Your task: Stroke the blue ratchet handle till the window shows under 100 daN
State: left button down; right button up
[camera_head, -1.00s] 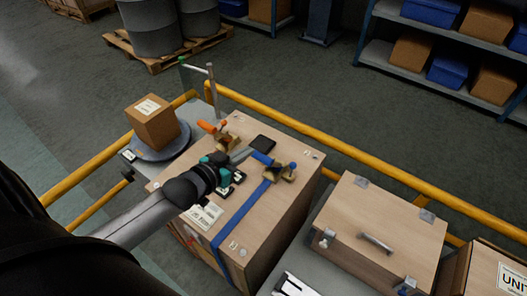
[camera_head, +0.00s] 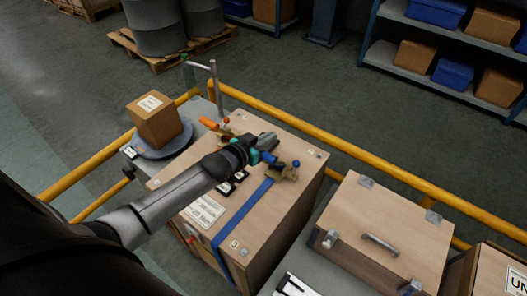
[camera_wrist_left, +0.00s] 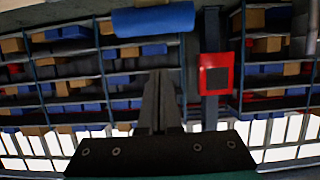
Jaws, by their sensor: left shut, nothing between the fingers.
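The blue ratchet handle (camera_head: 270,157) shows just past my left gripper (camera_head: 267,140), on top of the wooden crate (camera_head: 290,200). A blue cylinder, which looks like the handle's grip, spans the top of the left wrist view (camera_wrist_left: 153,20). The left fingers (camera_wrist_left: 160,75) are shut and empty, pointing toward it with a small gap in that picture. The brass-coloured ratchet body (camera_head: 289,172) sits right of the handle, on the blue strap (camera_head: 245,212). The dark window is hidden behind my gripper, so no reading shows. My right gripper is not in view.
An orange handle (camera_head: 210,124) stands at the crate's back left. A cardboard box (camera_head: 155,120) rests on a round grey plate. Yellow rails (camera_head: 290,125) run behind the crate. A lidded wooden case (camera_head: 385,230) stands to the right.

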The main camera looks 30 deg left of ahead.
aim_at(273, 159)
pick_arm(q)
jog(key=shift+s+a+f, duration=0.1)
jog(key=shift+s+f, duration=0.45)
jog(key=shift+f, duration=0.3)
jog(key=shift+s+a+f, duration=0.1)
jog(key=shift+s+f, duration=0.4)
jog(key=shift+f, duration=0.3)
jog(key=shift+s+f+t+b, duration=0.4)
jog(key=shift+s+b, duration=0.1)
jog(key=shift+b, duration=0.25)
